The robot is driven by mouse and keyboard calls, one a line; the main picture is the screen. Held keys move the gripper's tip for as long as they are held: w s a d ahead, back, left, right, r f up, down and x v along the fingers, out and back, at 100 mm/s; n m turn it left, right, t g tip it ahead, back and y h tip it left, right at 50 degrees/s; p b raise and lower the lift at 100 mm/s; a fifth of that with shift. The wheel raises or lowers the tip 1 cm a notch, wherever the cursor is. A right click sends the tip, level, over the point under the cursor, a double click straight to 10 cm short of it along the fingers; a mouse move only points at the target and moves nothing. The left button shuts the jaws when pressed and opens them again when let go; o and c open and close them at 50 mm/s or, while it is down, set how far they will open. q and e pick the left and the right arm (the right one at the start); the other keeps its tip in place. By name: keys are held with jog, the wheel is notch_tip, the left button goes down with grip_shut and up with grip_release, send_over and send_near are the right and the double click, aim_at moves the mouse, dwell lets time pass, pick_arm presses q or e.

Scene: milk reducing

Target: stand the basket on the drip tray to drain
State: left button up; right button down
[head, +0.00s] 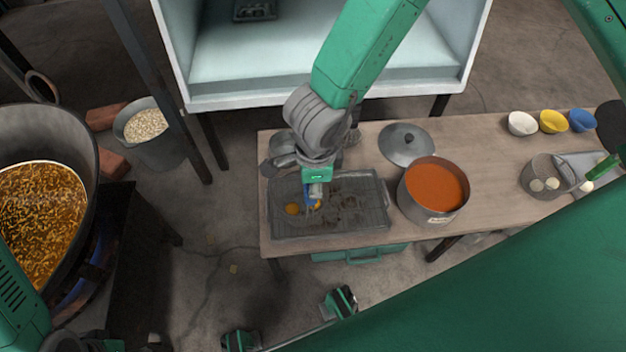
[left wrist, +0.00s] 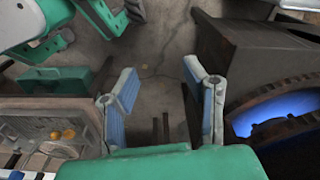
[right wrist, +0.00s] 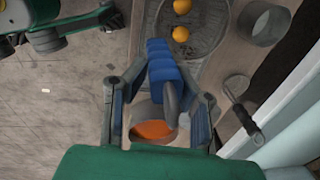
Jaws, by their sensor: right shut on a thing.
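My right gripper (head: 316,178) is over the drip tray (head: 278,228). It is shut on the blue handle (right wrist: 163,62) of the basket. The basket's round mesh (right wrist: 207,38) shows beyond the fingers in the right wrist view, with two yellow-orange lumps (right wrist: 180,32) at it. It lies over the tray in the picture; I cannot tell whether it touches. The left wrist view shows the tray, the lumps (left wrist: 69,134) and a round rim (left wrist: 62,150) at left. My left gripper (left wrist: 160,72) is open and empty above the floor.
A pot of orange liquid (head: 436,187) stands right of the tray, with a lid (head: 407,145) behind it. Several small bowls (head: 553,121) and a mesh strainer (head: 541,178) are farther right. A large pan (head: 42,210) of simmering food stands at left, with blue flame (left wrist: 275,112) under it.

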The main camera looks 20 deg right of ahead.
jog(key=c, duration=1.2)
grip_release()
jog(key=shift+r, duration=0.4)
jog(key=r, duration=0.7)
jog(key=s+r, duration=0.1)
jog(key=r, duration=0.3)
jog(key=shift+a, duration=0.1)
